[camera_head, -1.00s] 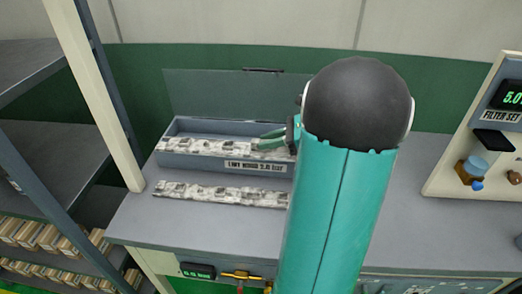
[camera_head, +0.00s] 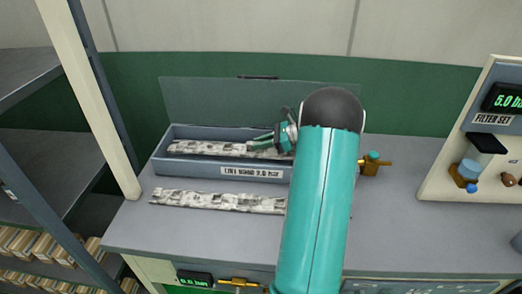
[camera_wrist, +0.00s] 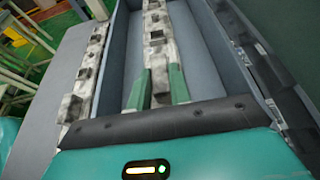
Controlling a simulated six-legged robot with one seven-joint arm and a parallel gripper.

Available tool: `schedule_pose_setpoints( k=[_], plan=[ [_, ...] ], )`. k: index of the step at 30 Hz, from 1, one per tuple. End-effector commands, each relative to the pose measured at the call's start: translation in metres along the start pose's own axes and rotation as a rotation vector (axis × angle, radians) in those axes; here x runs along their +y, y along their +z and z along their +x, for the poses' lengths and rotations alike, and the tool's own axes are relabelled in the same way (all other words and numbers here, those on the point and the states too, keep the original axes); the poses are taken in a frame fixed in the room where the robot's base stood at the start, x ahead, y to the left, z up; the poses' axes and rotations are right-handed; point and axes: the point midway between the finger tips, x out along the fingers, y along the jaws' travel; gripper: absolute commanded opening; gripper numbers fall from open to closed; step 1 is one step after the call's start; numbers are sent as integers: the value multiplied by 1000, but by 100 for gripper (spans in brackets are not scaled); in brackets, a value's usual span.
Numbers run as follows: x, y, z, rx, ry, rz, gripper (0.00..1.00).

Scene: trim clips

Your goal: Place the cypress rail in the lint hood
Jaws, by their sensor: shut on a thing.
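The lint hood is a long grey-blue open box (camera_head: 226,171) with a label on its front wall and its lid raised behind it. My gripper (camera_head: 262,144) is shut on a mottled grey-white rail (camera_head: 205,149), which I take as the cypress rail. The held rail lies lengthwise within the hood's walls. In the wrist view my green fingers (camera_wrist: 159,82) straddle the rail (camera_wrist: 157,40) between the hood's side walls (camera_wrist: 112,45). I cannot tell whether the rail touches the floor. The rail's right end is hidden behind my gripper and arm.
A second mottled rail (camera_head: 215,200) lies on the bench (camera_head: 190,235) in front of the hood. A brass valve (camera_head: 373,164) stands right of the hood. A gauge panel (camera_head: 490,150) is at the right, a shelf post (camera_head: 90,100) at the left. The raised lid (camera_head: 210,103) stands behind.

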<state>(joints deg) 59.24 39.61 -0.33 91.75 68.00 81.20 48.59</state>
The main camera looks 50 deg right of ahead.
Motion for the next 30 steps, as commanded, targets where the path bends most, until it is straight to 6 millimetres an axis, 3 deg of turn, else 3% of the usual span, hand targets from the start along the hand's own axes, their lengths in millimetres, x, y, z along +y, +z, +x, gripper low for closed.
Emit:
schedule_pose_setpoints(
  k=[7,18,19,22,30],
  plan=[
    [-2,-29,13,-1,1,1,0],
    [-2,-33,15,-1,1,1,0],
    [-2,-34,15,0,1,1,24],
    [-2,-33,14,0,1,1,42],
    [-2,-33,14,0,1,1,42]
  ],
)
